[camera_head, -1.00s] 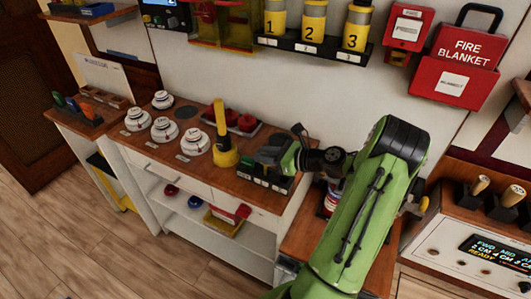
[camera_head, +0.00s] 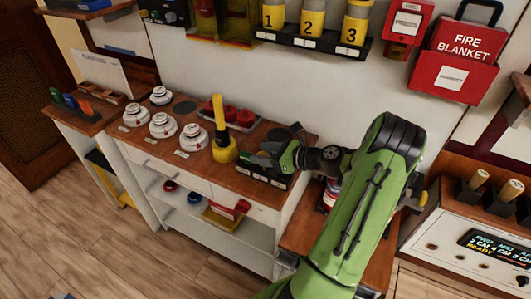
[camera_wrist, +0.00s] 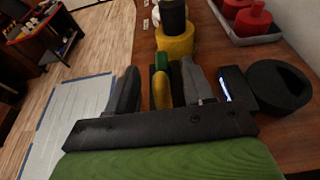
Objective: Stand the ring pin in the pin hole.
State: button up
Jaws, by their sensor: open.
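My gripper (camera_head: 270,152) is over the right end of the wooden counter, at a dark block with white labels (camera_head: 262,174). In the wrist view, my gripper (camera_wrist: 162,86) has its two grey fingers apart. A slim piece with a green part and a yellow part (camera_wrist: 162,92) shows between the fingers; I cannot tell whether it is the ring pin or whether a finger touches it. A black ring-shaped piece (camera_wrist: 279,86) lies on the counter right of the fingers. I cannot make out the pin hole; the gripper covers part of the block.
A yellow and black upright tool (camera_head: 222,148) stands close left of my gripper. Behind it is a tray with red pieces (camera_head: 240,117). Several white round devices (camera_head: 193,137) sit farther left. Numbered yellow canisters (camera_head: 312,20) hang on the wall above.

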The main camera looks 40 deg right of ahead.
jog(key=p+v, duration=0.3)
jog(key=v, duration=1.2)
jog(key=shift+s+r, duration=0.15)
jog(key=shift+s, duration=0.2)
